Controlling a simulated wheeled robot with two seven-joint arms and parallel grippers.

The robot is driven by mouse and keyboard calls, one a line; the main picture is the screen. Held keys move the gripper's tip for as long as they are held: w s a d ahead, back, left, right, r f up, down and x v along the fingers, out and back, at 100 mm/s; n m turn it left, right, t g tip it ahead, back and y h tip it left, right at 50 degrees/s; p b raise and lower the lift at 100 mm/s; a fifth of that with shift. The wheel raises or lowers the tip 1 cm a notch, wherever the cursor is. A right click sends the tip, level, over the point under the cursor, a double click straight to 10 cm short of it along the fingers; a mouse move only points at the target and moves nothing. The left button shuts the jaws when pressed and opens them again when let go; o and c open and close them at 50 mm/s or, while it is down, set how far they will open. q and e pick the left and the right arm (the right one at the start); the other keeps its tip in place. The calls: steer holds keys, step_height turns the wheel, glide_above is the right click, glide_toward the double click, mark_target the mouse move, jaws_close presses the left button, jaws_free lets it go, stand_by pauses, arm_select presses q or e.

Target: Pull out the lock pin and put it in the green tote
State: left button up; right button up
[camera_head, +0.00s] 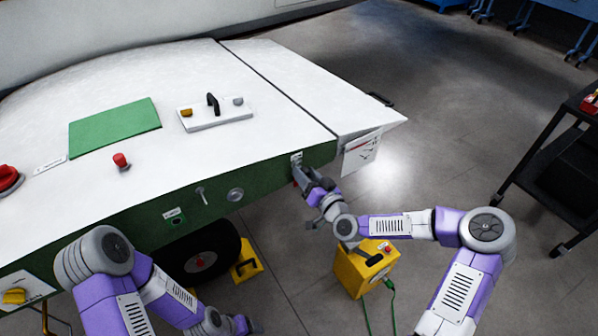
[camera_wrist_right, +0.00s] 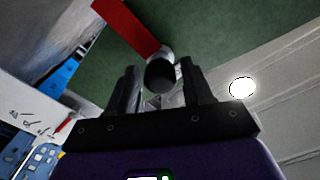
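The lock pin appears to be the dark round knob (camera_wrist_right: 160,75) with a red tag (camera_wrist_right: 133,25) beside it, set against the green side panel in the right wrist view. My right gripper (camera_wrist_right: 160,82) is open, with one finger on each side of the knob and narrow gaps showing. In the head view my right gripper (camera_head: 301,176) is at the green side panel under the white cover's edge and hides the pin. My left gripper (camera_head: 245,325) is low at the bottom edge; its fingers are unclear. I see no green tote.
A yellow box (camera_head: 350,278) with a green cable stands on the floor below my right forearm. A black cart (camera_head: 545,165) stands at the right. A white paper sheet (camera_head: 361,153) hangs near the right gripper. A wheel (camera_head: 203,262) and yellow chock (camera_head: 247,262) are below the panel.

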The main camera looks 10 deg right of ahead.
jaws_close()
steer(key=shift+s+d, duration=0.2)
steer(key=shift+s, duration=0.3)
steer(key=shift+s, duration=0.1)
steer(key=v, duration=0.7)
steer(key=shift+p, duration=0.35)
stand_by(0.6)
